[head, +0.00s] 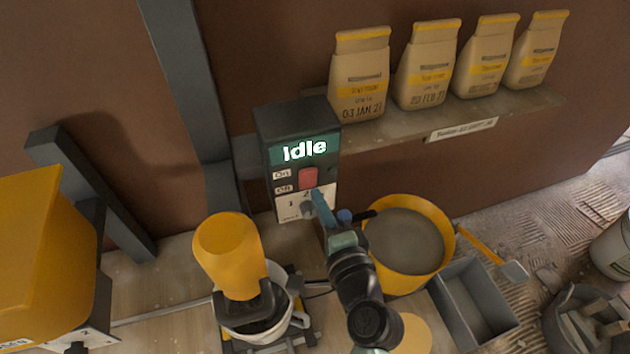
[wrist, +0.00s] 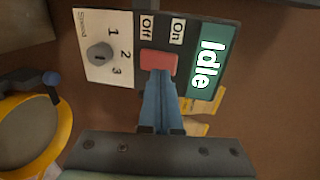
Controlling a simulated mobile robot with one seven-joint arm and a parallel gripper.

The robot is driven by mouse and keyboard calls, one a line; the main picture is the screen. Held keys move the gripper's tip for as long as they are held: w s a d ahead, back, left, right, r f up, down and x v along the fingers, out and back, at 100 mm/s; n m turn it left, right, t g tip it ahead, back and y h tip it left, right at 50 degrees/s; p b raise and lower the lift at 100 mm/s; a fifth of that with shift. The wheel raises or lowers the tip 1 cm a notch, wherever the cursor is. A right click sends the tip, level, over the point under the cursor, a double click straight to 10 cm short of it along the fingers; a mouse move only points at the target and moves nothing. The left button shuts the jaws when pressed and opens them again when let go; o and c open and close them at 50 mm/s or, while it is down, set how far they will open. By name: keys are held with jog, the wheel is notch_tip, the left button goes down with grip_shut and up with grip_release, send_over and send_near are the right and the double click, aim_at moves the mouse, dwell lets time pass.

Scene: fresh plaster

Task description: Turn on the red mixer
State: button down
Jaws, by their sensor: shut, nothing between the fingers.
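A dark control box (head: 288,125) stands against the brown wall, its lit display (head: 304,150) reading "Idle". Below the display is a red rocker switch (head: 308,178) beside On and Off labels. Under it is a white speed panel with a round dial (wrist: 99,55), marked 1, 2, 3. No red-bodied mixer shows; red appears only on the switch. My gripper (head: 317,195) is shut and empty, with its blue fingers pointing at the box. In the wrist view the fingertips (wrist: 160,76) overlap the edge of the switch (wrist: 158,63); I cannot tell whether they touch it.
A yellow mixer (head: 228,252) with a white bowl stands left of my arm, and a larger yellow machine (head: 45,250) at far left. A yellow bucket (head: 448,240) of grey plaster and a grey tray (head: 470,305) are right. Several bags (head: 360,75) line the shelf above.

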aim_at(308, 179)
jog(key=shift+w+a+r+p, duration=0.15)
jog(key=shift+w+a+p, duration=0.05)
jog(key=shift+w, duration=0.5)
jog(key=shift+w+a+r+p, duration=0.1)
jog(key=shift+w+a+p, duration=0.1)
jog(key=shift+w, duration=0.45)
